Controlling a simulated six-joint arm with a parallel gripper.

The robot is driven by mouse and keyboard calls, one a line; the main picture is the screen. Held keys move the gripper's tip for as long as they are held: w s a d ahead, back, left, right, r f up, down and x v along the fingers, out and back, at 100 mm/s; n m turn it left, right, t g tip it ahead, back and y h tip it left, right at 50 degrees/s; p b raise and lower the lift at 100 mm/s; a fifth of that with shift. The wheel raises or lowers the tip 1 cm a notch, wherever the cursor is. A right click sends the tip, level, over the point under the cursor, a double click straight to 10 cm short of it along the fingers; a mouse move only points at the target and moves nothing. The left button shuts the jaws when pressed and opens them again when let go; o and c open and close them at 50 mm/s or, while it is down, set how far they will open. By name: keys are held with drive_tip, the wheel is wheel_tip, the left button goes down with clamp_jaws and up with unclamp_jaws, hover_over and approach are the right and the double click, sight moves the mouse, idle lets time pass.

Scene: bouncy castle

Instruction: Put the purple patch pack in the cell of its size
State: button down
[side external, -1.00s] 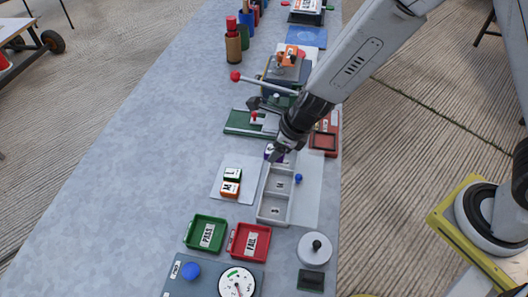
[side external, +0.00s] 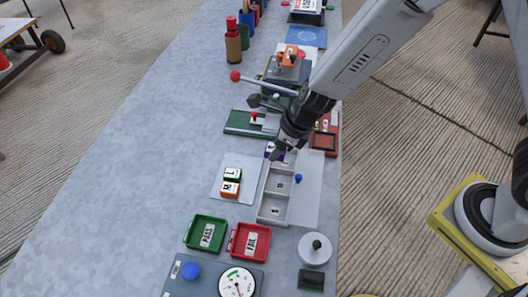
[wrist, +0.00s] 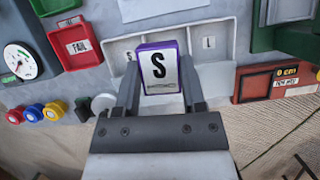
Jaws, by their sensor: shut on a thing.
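The purple patch pack (wrist: 159,68), with a white face marked S, is held between the two fingers of my gripper (wrist: 159,92). In the side view a little purple of the pack (side external: 271,153) shows under my gripper (side external: 277,150), at the far end of the grey tray (side external: 260,208). The tray has three cells in a row. In the wrist view the left cell's label (wrist: 129,56) looks like S and the right cell (wrist: 208,43) reads L. The pack hides the middle cell's label. The pack appears above the tray; its exact height is unclear.
A green L pack (side external: 232,174) and an orange M pack (side external: 230,189) sit on a pale mat left of the tray. Green PASS (side external: 207,233) and red FAIL (side external: 249,241) trays stand nearer. A blue knob (side external: 298,178) is right of the tray. The table's left is clear.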

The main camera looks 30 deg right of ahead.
sight(271, 147)
drive_tip(key=shift+r, duration=1.6)
drive_tip(key=shift+f+n, duration=0.15)
drive_tip(key=shift+n, duration=0.15)
drive_tip(key=shift+s+a+f+n+g, duration=0.9)
drive_tip(key=shift+f+n, duration=0.8)
drive_tip(key=shift+n, duration=1.35)
drive_tip(key=shift+s+a+f+n+g, duration=0.5)
drive_tip(key=shift+s+f+n+g, duration=1)
drive_tip(key=shift+n, duration=1.5)
drive_tip(key=shift+s+a+f+n+g, duration=0.8)
drive_tip(key=shift+f+n, duration=1.15)
drive_tip(key=shift+n, duration=1.1)
drive_tip(key=shift+w+d+f, duration=0.1)
drive_tip(key=shift+w+f, duration=0.1)
drive_tip(key=shift+w, duration=0.05)
drive_tip(key=shift+f, duration=1.55)
